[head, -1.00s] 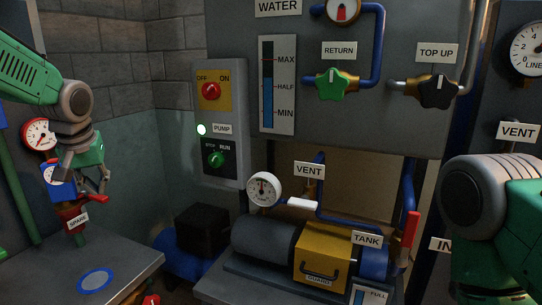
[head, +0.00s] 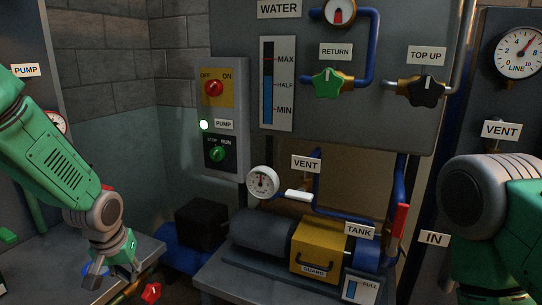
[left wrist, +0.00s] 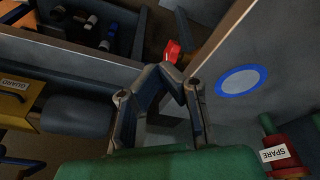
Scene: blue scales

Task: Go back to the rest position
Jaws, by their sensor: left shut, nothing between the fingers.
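My left gripper (head: 112,272) hangs low at the left of the head view, over the edge of the grey bench. In the left wrist view its fingers (left wrist: 175,75) are shut with nothing between them. My right arm's green and grey links show at the right edge of the head view, but its gripper is out of the picture.
The grey bench (head: 32,262) has a blue-ringed disc, clear in the left wrist view (left wrist: 242,80). A red part labelled SPARE (left wrist: 282,155) stands beside it. A red knob (head: 151,292) is close to my left gripper. The yellow-guarded pump (head: 318,250) stands right of it.

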